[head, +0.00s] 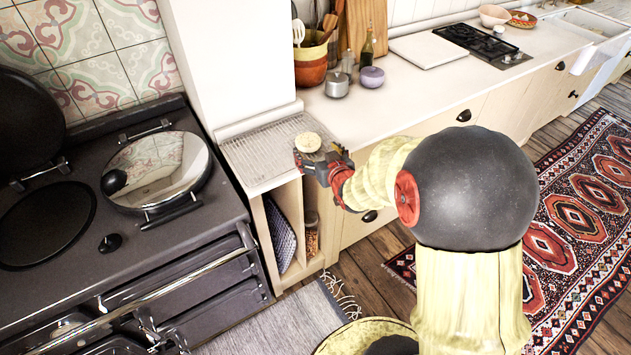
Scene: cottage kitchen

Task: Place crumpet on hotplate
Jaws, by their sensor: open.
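The crumpet (308,142) is a small pale round disc at the right side of a wire rack (258,152). My gripper (318,158) is open right at the crumpet, its near edge partly covered by the fingers. I cannot tell whether the crumpet rests on the rack or whether the fingers touch it. The dark round hotplate (45,225) is bare on the range at left, with its lid (28,118) raised behind it. A second hotplate is hidden under a shiny closed lid (160,172).
A white wall column (232,60) rises behind the rack. The counter (400,95) holds a utensil pot (310,58), small jars, a white board (428,50) and a gas hob (478,42). The range's front rail (170,280) and open shelves lie below.

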